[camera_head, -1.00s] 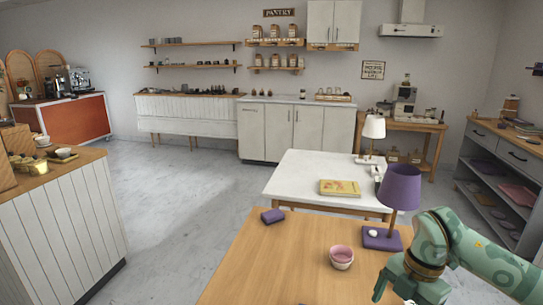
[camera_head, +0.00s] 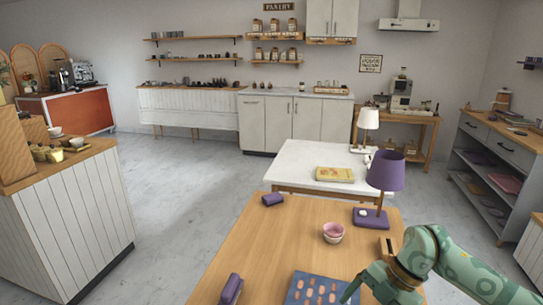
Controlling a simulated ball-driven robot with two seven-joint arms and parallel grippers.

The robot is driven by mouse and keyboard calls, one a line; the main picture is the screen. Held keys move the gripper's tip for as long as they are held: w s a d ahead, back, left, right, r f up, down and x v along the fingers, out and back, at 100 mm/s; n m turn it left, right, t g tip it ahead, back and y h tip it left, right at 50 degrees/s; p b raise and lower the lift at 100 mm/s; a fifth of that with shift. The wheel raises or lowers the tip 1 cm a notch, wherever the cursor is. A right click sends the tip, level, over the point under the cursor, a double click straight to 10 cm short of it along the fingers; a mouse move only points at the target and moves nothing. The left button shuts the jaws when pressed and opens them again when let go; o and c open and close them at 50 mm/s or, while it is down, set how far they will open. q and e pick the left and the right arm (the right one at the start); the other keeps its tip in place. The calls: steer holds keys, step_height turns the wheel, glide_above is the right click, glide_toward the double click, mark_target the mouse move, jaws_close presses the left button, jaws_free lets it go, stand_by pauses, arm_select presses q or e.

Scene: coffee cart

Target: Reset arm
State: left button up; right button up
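My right arm is green and comes in from the lower right. Its gripper (camera_head: 366,288) points down over the right front part of the wooden table (camera_head: 262,238). The fingers run to the bottom edge of the picture, and I cannot tell whether they are open or shut. No held thing shows. My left arm and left gripper are out of view.
A white table (camera_head: 300,157) stands behind. Open floor (camera_head: 190,190) lies left.

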steer(key=a+f+m+t+y+p, duration=0.2)
steer(key=a+m+t+y+p, duration=0.3)
steer(key=a+y, duration=0.3)
steer(key=s+d+f+m+t+h+p, duration=0.35)
steer(key=s+d+f+m, duration=0.2)
steer(key=f, duration=0.35)
steer(key=s+d+f+m+t+h+p, duration=0.35)
steer(key=f+m+h, duration=0.2)
steer(key=f, duration=0.35)
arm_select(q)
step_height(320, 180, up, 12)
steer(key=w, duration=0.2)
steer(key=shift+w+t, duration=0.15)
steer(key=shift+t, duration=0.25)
arm_select(e)
steer(key=s+d+f+m+g+h, duration=0.1)
steer(key=s+f, duration=0.4)
steer(key=s, duration=0.7)
steer(key=s+d+f+m+g+h, duration=0.1)
steer(key=s+f+m+g+h, duration=0.1)
steer(key=s, duration=1.1)
steer(key=s+d+f+m+g+h, duration=0.1)
steer(key=s+f+g, duration=0.5)
steer(key=s, duration=0.7)
steer(key=shift+d+f+m+g+h, duration=0.35)
steer(key=shift+d+f+m, duration=0.2)
steer(key=shift+f+m, duration=0.3)
